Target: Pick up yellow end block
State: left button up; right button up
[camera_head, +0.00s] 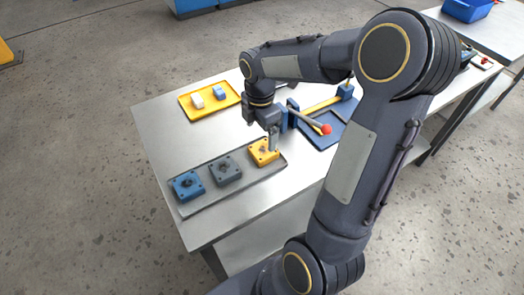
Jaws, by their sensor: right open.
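The yellow end block (262,153) sits at the right end of a grey tray on the table. It is a squarish block with a dark centre and holes near its corners. My right gripper (273,146) is open and points down at the block's right edge, its fingers partly overlapping the block in this view. I cannot tell whether the fingers touch it. My left gripper is not in view.
The grey tray (235,189) also holds a grey block (225,170) and a blue block (187,186). A yellow tray (225,104) with small white and blue pieces lies behind. A blue tray with a red-knobbed lever (326,129) lies right, partly behind my arm.

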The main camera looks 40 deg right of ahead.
aim_at(263, 149)
jog(key=f, duration=0.6)
jog(key=shift+s+d+f, duration=0.2)
jog(key=shift+s+f, duration=0.1)
jog(key=shift+f, duration=0.05)
jog(key=c, duration=1.3)
jog(key=shift+r, duration=0.1)
